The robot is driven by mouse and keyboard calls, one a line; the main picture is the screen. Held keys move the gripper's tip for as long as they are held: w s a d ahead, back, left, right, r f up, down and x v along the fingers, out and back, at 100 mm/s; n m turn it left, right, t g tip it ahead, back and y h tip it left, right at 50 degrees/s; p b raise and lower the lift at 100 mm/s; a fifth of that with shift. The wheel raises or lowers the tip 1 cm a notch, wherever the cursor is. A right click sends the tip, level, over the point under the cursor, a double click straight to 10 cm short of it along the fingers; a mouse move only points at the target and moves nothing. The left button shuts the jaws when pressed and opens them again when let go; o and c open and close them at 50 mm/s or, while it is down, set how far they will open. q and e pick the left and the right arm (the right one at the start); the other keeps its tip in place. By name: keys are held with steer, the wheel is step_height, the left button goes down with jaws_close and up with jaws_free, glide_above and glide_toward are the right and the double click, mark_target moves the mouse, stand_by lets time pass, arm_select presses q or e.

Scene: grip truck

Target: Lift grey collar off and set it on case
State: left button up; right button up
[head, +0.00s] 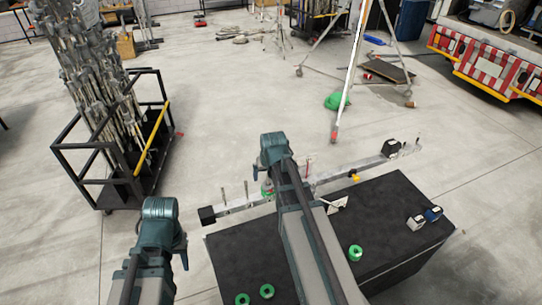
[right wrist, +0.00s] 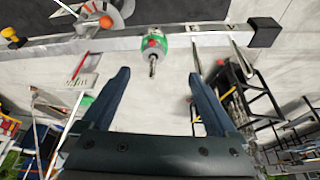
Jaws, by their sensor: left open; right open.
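The black case (head: 232,262) stands in front of me, with a long pale rail (head: 235,206) along its far side. A green, white and red fitting (right wrist: 152,42) with a metal tip sits on the rail in the right wrist view. I cannot clearly pick out the grey collar; a small grey piece (right wrist: 97,6) lies against an orange disc there. My right gripper (right wrist: 158,73) is open and empty, the fitting between and beyond its fingertips. In the head view its fingers are mostly hidden by my arm. My left gripper (head: 179,250) is open and empty, left of the case.
Green rings (head: 355,252) and small grey and blue blocks (head: 415,223) lie on the case. Upright pins (head: 246,190) stand on the rail, which has a black end block (head: 207,215). A black cart (head: 125,185) of stands is at left.

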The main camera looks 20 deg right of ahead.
mark_target(268, 184)
arm_select(q)
steer(key=shift+r, duration=0.45)
arm_select(e)
steer(key=shift+w+d+r, duration=0.25)
steer(key=shift+d+r, duration=0.25)
steer(key=shift+d, duration=0.15)
arm_select(q)
steer(key=shift+f, duration=0.1)
arm_select(e)
steer(key=shift+f, duration=0.1)
steer(key=b+x, duration=1.2)
steer(key=x, duration=0.1)
steer(key=shift+w+d+f, duration=0.1)
steer(key=shift+w+f, duration=0.05)
steer(key=shift+f, duration=0.05)
arm_select(q)
step_height(268, 184, down, 12)
steer(key=shift+f, duration=0.25)
arm_select(e)
steer(key=c, duration=1.4)
steer(key=o, duration=0.6)
steer(key=shift+c, duration=1.3)
